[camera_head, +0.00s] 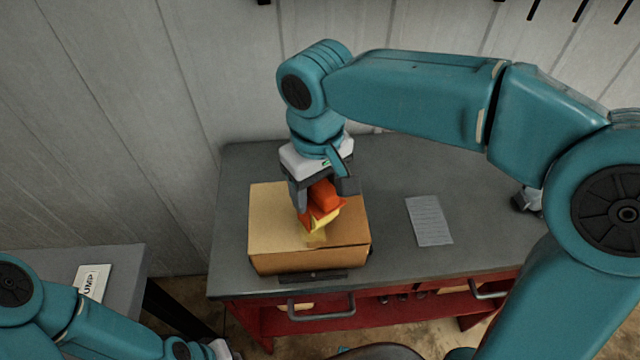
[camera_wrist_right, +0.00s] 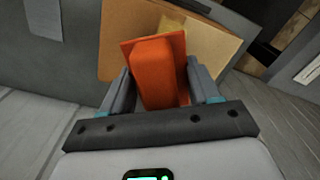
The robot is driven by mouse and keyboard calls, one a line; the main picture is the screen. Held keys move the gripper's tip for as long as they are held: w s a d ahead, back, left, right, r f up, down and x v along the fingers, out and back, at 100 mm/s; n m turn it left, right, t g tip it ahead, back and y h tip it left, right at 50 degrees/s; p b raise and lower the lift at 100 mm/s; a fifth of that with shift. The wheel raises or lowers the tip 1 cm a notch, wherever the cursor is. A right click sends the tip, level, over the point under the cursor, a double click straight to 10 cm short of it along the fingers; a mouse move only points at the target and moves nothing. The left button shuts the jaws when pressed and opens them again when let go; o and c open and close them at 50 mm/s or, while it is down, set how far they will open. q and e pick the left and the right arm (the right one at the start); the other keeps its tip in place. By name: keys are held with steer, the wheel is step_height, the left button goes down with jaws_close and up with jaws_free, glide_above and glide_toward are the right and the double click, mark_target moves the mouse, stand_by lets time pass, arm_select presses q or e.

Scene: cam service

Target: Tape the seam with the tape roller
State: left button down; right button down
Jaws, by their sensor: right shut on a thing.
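A closed cardboard box (camera_head: 272,216) sits on the grey workbench top, with a seam across its upper face. The orange tape roller (camera_head: 324,195) is in my right gripper (camera_head: 322,190), just over the box top. In the right wrist view the roller (camera_wrist_right: 158,72) sits between the two fingers of my right gripper (camera_wrist_right: 160,88), with the box behind it. A yellowish strip of tape (camera_head: 316,239) shows below the roller near the box's front edge. I cannot tell whether the roller touches the box. My left gripper shows only as a pale piece (camera_head: 222,350) at the bottom edge; its fingers are hidden.
The workbench (camera_head: 385,255) has red drawers below. A sheet of printed paper (camera_head: 429,220) lies right of the box. A small dark object (camera_head: 527,201) is farther right. A grey side table with a white label (camera_head: 93,282) stands at the left. Bench top around the paper is clear.

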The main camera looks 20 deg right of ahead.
steer(key=shift+w+a+p, duration=0.2)
steer(key=shift+w+a, duration=0.05)
steer(key=shift+a, duration=0.4)
steer(key=shift+w+a+p, duration=0.15)
steer(key=shift+w+a, duration=0.05)
steer(key=shift+a, duration=0.45)
steer(key=shift+w+d+r+p, duration=0.15)
steer(key=shift+w+d+p, duration=0.1)
steer(key=shift+w+p, duration=0.35)
steer(key=w+p, duration=0.1)
steer(key=w, duration=0.1)
steer(key=w+d+p, duration=0.1)
steer(key=w, duration=0.2)
steer(key=shift+w+d+p, duration=0.1)
steer(key=shift+d+p, duration=0.1)
steer(key=shift+p, duration=0.2)
steer(key=shift+d, duration=0.1)
